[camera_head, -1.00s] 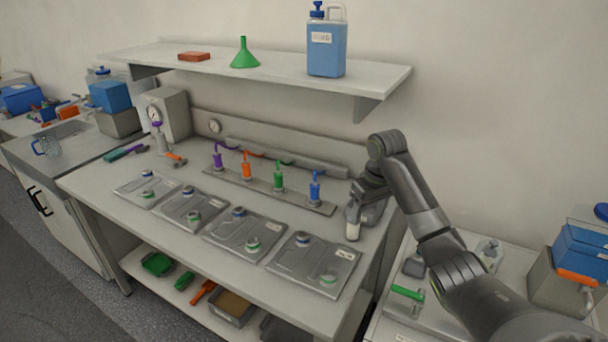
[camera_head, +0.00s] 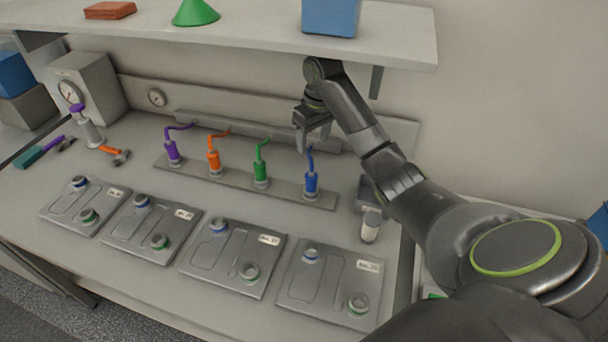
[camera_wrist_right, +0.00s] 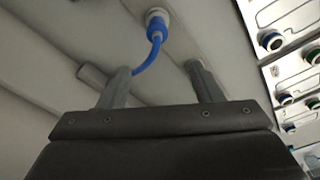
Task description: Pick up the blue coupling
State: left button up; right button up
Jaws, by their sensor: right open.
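The blue coupling (camera_head: 311,182) stands upright at the right end of the grey coupling strip on the bench, with a blue hose rising from its top. My right gripper (camera_head: 309,146) is above it, just behind or over the hose. In the right wrist view the blue coupling (camera_wrist_right: 155,30) is beyond the fingertips, and its hose curves down between the two open fingers (camera_wrist_right: 160,80). The fingers are apart and nothing is clamped. My left gripper is not in view.
Green (camera_head: 261,171), orange (camera_head: 214,160) and purple (camera_head: 173,152) couplings stand in the same strip to the left. Several grey plates (camera_head: 330,287) lie in front. A shelf (camera_head: 250,33) overhangs behind, and a grey device (camera_head: 370,222) stands right of the strip.

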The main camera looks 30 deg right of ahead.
aim_at(311, 181)
notch_tip(311, 181, down, 7)
jog(key=b, duration=0.7)
jog(key=shift+w, duration=0.1)
jog(key=f, duration=0.4)
jog(key=shift+w+a, duration=0.1)
jog(key=shift+w, duration=0.15)
jog(key=shift+w+d+f+p, duration=0.15)
jog(key=shift+f+p, duration=0.15)
jog(key=shift+f, duration=1.2)
jog(key=shift+w+d+f+p, duration=0.1)
jog(key=shift+f+p, duration=0.15)
jog(key=shift+f, duration=1.2)
jog(key=c, duration=1.2)
